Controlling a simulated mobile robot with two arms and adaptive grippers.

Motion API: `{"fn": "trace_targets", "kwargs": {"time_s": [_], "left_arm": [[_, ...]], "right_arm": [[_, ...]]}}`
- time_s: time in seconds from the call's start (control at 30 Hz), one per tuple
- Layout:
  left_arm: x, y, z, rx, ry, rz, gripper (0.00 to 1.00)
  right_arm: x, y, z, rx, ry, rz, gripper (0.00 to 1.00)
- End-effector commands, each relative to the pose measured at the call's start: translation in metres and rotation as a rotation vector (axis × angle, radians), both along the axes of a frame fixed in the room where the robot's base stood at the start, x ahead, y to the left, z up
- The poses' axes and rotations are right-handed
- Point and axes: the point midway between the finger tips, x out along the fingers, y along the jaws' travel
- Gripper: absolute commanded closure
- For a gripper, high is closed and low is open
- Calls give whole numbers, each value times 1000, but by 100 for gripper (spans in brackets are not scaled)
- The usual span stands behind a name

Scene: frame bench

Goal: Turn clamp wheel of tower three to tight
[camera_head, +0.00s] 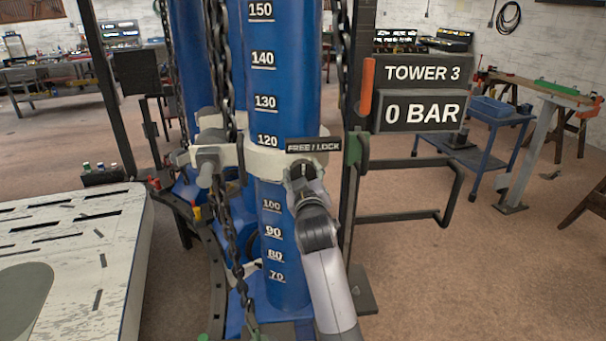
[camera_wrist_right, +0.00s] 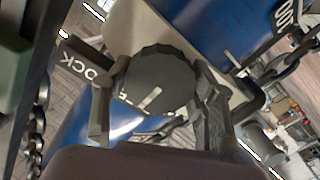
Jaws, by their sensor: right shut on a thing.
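The clamp wheel (camera_wrist_right: 158,80) is a dark, ridged round knob with a pale pointer mark, seen in the right wrist view. My right gripper (camera_wrist_right: 155,98) is shut on it, with one finger on each side. In the head view my right gripper (camera_head: 303,181) is at the clamp collar, just below the FREE / LOCK label (camera_head: 313,145), and mostly hides the wheel. The white collar (camera_head: 262,163) wraps the blue tower cylinder (camera_head: 292,85). The sign TOWER 3 (camera_head: 422,74) stands to the right, above a 0 BAR display (camera_head: 422,113). My left gripper is not visible.
Dark chains (camera_head: 221,90) hang left of the cylinder. A black post (camera_head: 352,215) with a handle-like frame (camera_head: 446,190) stands to the right. A pale slotted bench (camera_head: 130,240) is at left. A blue cart (camera_head: 490,138) stands farther right, with open floor before it.

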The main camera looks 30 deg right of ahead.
Motion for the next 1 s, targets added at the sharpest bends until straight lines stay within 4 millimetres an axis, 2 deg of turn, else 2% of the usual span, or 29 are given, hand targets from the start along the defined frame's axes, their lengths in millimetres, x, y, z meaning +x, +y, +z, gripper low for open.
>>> {"fn": "trace_targets", "kwargs": {"time_s": [0.07, 0.1, 0.37, 0.77, 0.87, 1.0], "left_arm": [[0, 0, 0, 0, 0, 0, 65], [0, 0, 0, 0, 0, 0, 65], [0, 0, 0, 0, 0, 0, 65], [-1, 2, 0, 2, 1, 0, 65], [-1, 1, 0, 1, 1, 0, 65], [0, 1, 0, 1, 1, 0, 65]], "right_arm": [[0, 0, -2, 1, 4, 0, 76], [0, 0, -2, 1, 4, 0, 45], [0, 0, -1, 0, 2, 0, 28], [-5, 3, -1, -1, 2, 0, 27], [-15, 8, -1, -1, 2, 1, 27], [-40, 20, -2, 1, 2, 2, 27]]}}
